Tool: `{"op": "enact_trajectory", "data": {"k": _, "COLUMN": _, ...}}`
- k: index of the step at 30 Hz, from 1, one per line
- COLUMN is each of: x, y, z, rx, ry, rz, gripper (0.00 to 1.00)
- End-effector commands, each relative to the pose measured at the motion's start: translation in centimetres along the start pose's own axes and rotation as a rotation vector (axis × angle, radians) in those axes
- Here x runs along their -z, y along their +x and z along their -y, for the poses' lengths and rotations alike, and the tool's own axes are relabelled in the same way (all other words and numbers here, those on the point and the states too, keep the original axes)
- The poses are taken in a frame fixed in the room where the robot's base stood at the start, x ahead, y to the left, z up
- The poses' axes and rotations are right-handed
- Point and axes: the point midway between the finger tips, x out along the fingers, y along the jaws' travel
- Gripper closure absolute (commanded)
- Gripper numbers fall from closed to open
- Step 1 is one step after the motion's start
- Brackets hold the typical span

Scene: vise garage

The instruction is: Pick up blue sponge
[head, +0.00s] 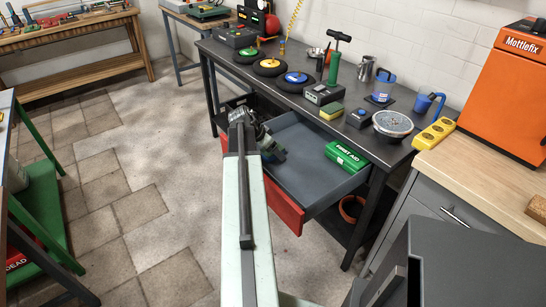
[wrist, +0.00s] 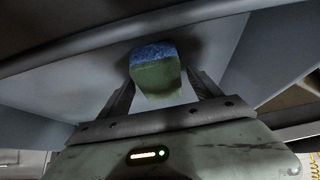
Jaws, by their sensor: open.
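The blue sponge (wrist: 153,70), blue on one face and dull green on the side toward me, is in the wrist view. My gripper (wrist: 163,80) is open, with one finger on each side of the sponge's near part. I cannot tell whether either finger touches it. In the head view my gripper (head: 278,155) reaches down into the left part of the open grey drawer (head: 305,170). The sponge is not seen in the head view, where my arm and gripper cover that part of the drawer.
A green first aid box (head: 346,156) lies at the drawer's right side. The drawer's red front (head: 284,205) stands out from under the dark workbench (head: 300,88). A yellow and green sponge (head: 331,111) sits on the bench among tools and wheels.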

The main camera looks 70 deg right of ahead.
Motion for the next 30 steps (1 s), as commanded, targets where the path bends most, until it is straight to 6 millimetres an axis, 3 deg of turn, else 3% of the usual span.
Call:
{"op": "enact_trajectory", "data": {"k": 4, "x": 0.0, "y": -0.2, "z": 0.0, "rx": 0.0, "ry": 0.0, "rz": 0.002, "gripper": 0.27}}
{"op": "enact_trajectory", "data": {"k": 9, "x": 0.0, "y": -0.2, "z": 0.0, "rx": 0.001, "ry": -0.001, "rz": 0.002, "gripper": 0.75}}
{"op": "enact_trajectory", "data": {"k": 11, "x": 0.0, "y": -0.2, "z": 0.0, "rx": 0.001, "ry": -0.001, "rz": 0.002, "gripper": 0.88}}
{"op": "enact_trajectory", "data": {"k": 22, "x": 0.3, "y": -0.9, "z": 0.1, "rx": 0.002, "ry": -0.003, "rz": 0.002, "gripper": 0.88}}
{"op": "enact_trajectory", "data": {"k": 30, "x": 1.7, "y": -4.2, "z": 0.5, "rx": 0.007, "ry": -0.011, "rz": 0.002, "gripper": 0.88}}
